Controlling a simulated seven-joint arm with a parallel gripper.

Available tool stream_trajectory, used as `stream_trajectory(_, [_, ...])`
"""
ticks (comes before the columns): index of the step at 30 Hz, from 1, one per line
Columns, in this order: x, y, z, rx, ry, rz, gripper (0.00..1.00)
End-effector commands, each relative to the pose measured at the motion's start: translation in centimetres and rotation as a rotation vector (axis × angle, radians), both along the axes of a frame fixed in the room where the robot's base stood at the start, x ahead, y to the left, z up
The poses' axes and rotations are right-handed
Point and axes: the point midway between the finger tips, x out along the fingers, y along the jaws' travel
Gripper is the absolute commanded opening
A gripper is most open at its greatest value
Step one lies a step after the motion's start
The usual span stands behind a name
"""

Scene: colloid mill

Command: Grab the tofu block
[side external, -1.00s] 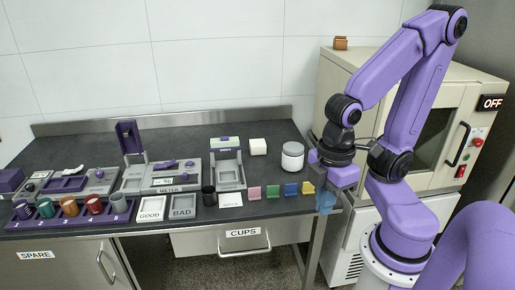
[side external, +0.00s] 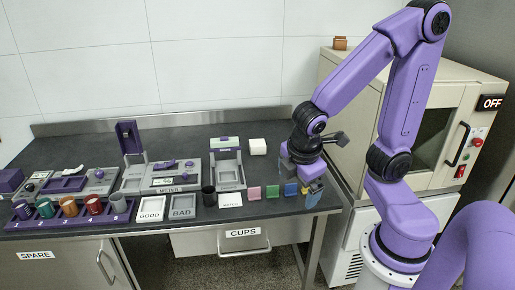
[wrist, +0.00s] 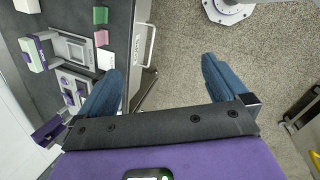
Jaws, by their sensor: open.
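The tofu block, a small white block (side external: 257,146), rests on the dark counter behind the coloured pieces, right of a grey device with a green-topped part. In the wrist view, a white block (wrist: 27,6) shows at the top left edge, partly cut off. My gripper (side external: 314,192) is at the counter's front right edge, to the right of and nearer the camera than the tofu. In the wrist view, its blue fingers (wrist: 162,72) are spread wide with nothing between them, over the counter edge and floor.
Pink (side external: 254,193), green (side external: 272,191) and blue (side external: 291,189) pieces stand along the front edge, close to my gripper. A grey device (side external: 229,175) stands left of the tofu. A cream oven-like cabinet (side external: 350,75) is at the right. Counter around the tofu looks clear.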

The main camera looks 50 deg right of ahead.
Motion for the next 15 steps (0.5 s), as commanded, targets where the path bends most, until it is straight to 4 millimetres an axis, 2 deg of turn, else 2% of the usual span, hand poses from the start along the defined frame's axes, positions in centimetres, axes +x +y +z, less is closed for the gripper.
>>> stream_trajectory(1, [2.0,-1.2,-0.4,-0.078,-0.019,0.01,1.0])
stream_trajectory(6, [8.5,-5.6,-0.9,-0.326,-0.077,0.086,1.0])
stream_trajectory(15, [18.3,-13.7,-2.6,-0.713,-0.076,0.288,1.0])
